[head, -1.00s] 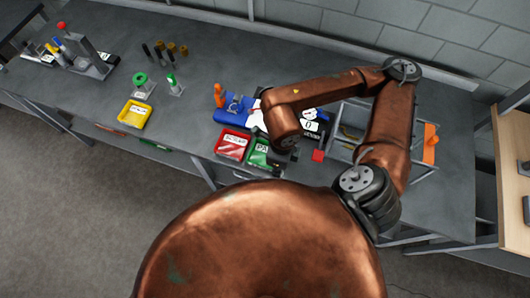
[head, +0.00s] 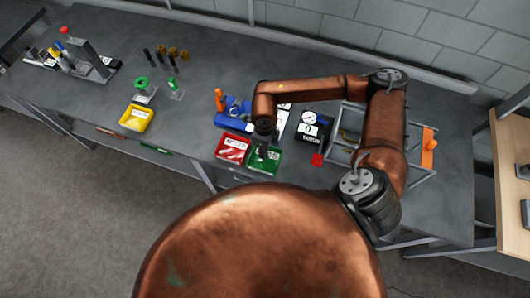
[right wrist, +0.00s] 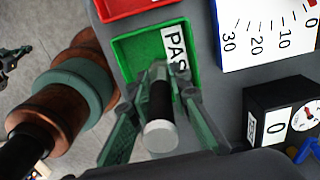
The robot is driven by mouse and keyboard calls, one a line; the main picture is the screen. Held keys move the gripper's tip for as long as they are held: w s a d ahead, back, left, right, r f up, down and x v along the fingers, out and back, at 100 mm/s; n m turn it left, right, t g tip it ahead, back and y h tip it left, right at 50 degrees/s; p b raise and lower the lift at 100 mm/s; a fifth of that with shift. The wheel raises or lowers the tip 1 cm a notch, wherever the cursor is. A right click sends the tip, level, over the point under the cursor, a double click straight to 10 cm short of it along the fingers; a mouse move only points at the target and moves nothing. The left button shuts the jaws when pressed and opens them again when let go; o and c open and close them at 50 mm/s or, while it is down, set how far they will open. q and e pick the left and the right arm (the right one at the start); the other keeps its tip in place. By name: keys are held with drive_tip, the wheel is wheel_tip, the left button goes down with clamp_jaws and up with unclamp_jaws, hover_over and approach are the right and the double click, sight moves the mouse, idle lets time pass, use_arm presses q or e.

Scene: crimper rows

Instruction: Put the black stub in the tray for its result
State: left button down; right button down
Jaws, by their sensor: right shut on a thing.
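The black stub (right wrist: 160,101), with a pale grey end, is held between the fingers of my right gripper (right wrist: 160,85). It is over the green tray (right wrist: 128,50), whose label reads PASS. I cannot tell whether the stub touches the tray floor. In the head view my right gripper (head: 262,153) points down at the green tray (head: 268,164) and hides the stub. The red tray (head: 232,149) stands just left of the green one, and the yellow tray (head: 137,117) is farther left.
A black box with a dial and a 0 display (head: 313,126) stands right of the trays. A white scale card (right wrist: 262,30) and a blue fixture (head: 233,112) lie behind them. Bench space left of the red tray is clear.

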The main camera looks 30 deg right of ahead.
wheel_tip(320, 180, down, 2)
drive_tip(key=shift+s+f+p, duration=0.1)
drive_tip(key=shift+f+p, duration=0.05)
drive_tip(key=shift+p, duration=0.2)
drive_tip(key=shift+f, duration=0.3)
drive_tip(key=c, duration=1.8)
unclamp_jaws()
drive_tip(key=shift+o, duration=0.2)
drive_tip(key=shift+r, duration=0.25)
wheel_tip(320, 180, up, 10)
drive_tip(key=shift+r+b, duration=0.2)
drive_tip(key=shift+b, duration=0.8)
drive_tip(key=shift+r, duration=0.75)
drive_tip(key=shift+d, duration=0.1)
